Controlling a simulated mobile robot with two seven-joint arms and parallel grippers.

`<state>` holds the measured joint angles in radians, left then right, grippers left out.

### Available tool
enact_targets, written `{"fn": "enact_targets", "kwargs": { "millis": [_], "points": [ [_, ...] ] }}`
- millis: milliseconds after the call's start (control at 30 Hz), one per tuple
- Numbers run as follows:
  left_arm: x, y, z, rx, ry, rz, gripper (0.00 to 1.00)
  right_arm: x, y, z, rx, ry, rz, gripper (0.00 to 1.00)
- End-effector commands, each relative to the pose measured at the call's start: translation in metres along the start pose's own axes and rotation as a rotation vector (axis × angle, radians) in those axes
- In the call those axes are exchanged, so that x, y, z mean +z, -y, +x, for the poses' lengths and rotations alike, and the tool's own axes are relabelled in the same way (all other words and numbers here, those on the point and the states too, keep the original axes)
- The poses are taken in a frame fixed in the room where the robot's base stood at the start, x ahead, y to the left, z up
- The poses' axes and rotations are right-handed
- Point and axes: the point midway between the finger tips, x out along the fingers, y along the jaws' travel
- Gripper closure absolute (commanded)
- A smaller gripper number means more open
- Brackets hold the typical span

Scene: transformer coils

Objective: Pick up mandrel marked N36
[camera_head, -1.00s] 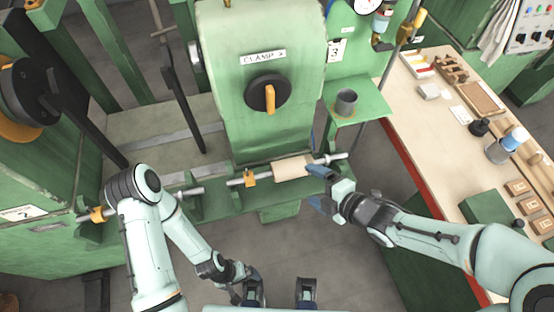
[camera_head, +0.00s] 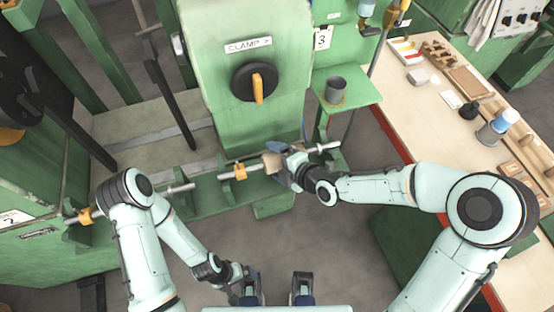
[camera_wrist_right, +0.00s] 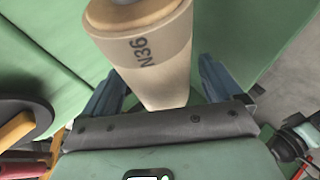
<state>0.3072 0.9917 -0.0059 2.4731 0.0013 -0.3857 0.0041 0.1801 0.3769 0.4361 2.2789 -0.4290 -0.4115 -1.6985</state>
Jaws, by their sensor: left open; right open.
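The mandrel marked N36 is a pale tan, tapered cylinder on a horizontal metal shaft at the front of the green machine; part of it (camera_head: 270,163) shows in the head view, the rest hidden by my right gripper. In the right wrist view the mandrel (camera_wrist_right: 150,60) shows its N36 mark and sits between the two blue fingers. My right gripper (camera_head: 280,160) is open around it, fingers on either side with gaps visible; it also shows in the wrist view (camera_wrist_right: 160,90). My left gripper (camera_head: 246,284) is open and empty, low in the head view, away from the mandrel.
An orange-yellow collar (camera_head: 240,172) is on the shaft just left of the mandrel. The clamp knob (camera_head: 254,83) is above on the green housing. A grey cup (camera_head: 334,90) stands on a green shelf. The workbench (camera_head: 420,120) with parts is at right.

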Motion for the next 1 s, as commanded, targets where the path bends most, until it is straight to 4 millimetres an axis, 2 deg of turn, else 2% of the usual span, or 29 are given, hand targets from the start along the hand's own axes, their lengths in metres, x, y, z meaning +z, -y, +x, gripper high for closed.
{"fn": "enact_targets", "kwargs": {
  "millis": [100,300,333,500,567,600,867,1000],
  "points": [
    [0.000,0.000,0.000,0.000,0.000,0.000,0.00,0.000,0.000,0.009,0.000,0.000,0.000,0.08],
    [0.000,0.000,0.000,0.000,0.000,0.000,0.00,0.000,0.000,0.009,0.000,0.001,0.000,0.08],
    [0.000,0.000,0.000,0.000,0.000,0.000,0.00,0.000,0.000,0.009,0.000,0.001,0.000,0.11],
    [0.000,0.000,0.000,0.000,0.000,0.000,0.00,0.000,0.000,0.009,0.000,0.001,0.000,0.66],
    [0.000,0.000,0.000,0.000,0.000,0.000,0.00,0.000,0.000,0.009,0.000,0.001,0.000,0.86],
    [0.000,0.000,0.000,0.000,0.000,0.000,0.00,0.000,-0.002,0.009,0.004,0.001,-0.002,0.89],
    [0.000,0.000,0.000,0.000,0.000,0.000,0.00,0.000,-0.003,0.008,0.005,0.001,-0.003,0.90],
    [0.000,-0.001,-0.001,0.000,0.000,0.000,0.00,-0.002,-0.011,0.004,0.006,0.001,-0.005,0.90]
  ]
}}
